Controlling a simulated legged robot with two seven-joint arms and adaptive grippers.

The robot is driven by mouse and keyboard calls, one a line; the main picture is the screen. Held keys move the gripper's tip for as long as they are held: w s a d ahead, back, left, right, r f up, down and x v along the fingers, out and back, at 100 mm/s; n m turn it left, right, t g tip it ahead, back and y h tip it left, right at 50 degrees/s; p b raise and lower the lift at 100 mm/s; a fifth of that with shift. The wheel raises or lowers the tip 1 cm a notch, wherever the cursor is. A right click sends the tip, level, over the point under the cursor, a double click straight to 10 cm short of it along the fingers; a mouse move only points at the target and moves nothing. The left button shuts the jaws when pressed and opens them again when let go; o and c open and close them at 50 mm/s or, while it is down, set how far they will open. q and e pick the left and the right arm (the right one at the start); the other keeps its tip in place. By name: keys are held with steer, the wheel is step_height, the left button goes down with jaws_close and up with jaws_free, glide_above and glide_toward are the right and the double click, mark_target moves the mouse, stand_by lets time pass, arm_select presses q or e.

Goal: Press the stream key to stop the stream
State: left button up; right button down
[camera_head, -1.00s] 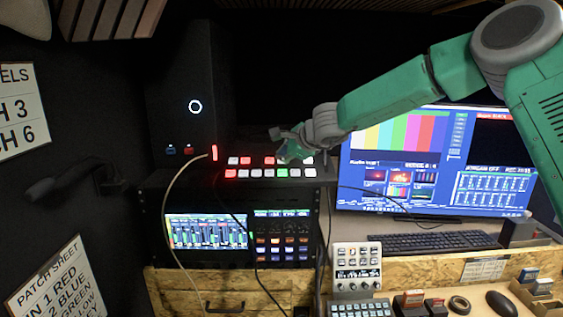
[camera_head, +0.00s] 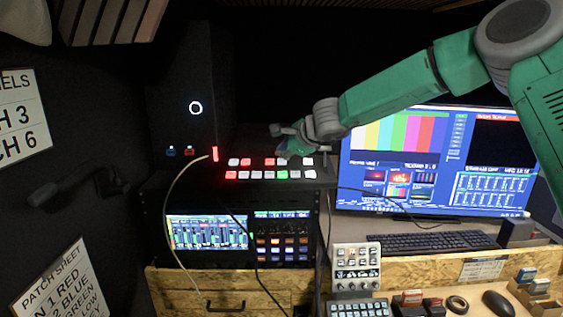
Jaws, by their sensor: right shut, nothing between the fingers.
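A switcher panel (camera_head: 326,172) with two rows of lit white, red and green keys stands on the rack at the middle. Which key is the stream key cannot be read from here. My right gripper (camera_head: 287,150) is shut and empty, its tips low over the back row, right of the panel's middle. It hides part of that row. Whether the tips touch a key cannot be told. A small white key pad (camera_head: 357,266) stands on the desk below. My left gripper is not in view.
A monitor (camera_head: 430,205) with colour bars and status panels stands at the right; its small text is unclear. A keyboard (camera_head: 430,242) and mouse (camera_head: 499,303) lie in front. A pale cable (camera_head: 172,200) hangs left of the panel. Patch sheets hang at the left.

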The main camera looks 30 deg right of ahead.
mark_target(283, 168)
steer(key=shift+s+a+r+p, duration=0.1)
steer(key=shift+s+r+p, duration=0.1)
steer(key=shift+r+p, duration=0.55)
steer(key=shift+s+a+r+p, duration=0.15)
steer(key=shift+r+p, duration=0.4)
steer(key=shift+r, duration=0.35)
steer(key=shift+s+a+r+p, duration=0.1)
steer(key=shift+s+r+p, duration=0.1)
steer(key=shift+r+p, duration=0.55)
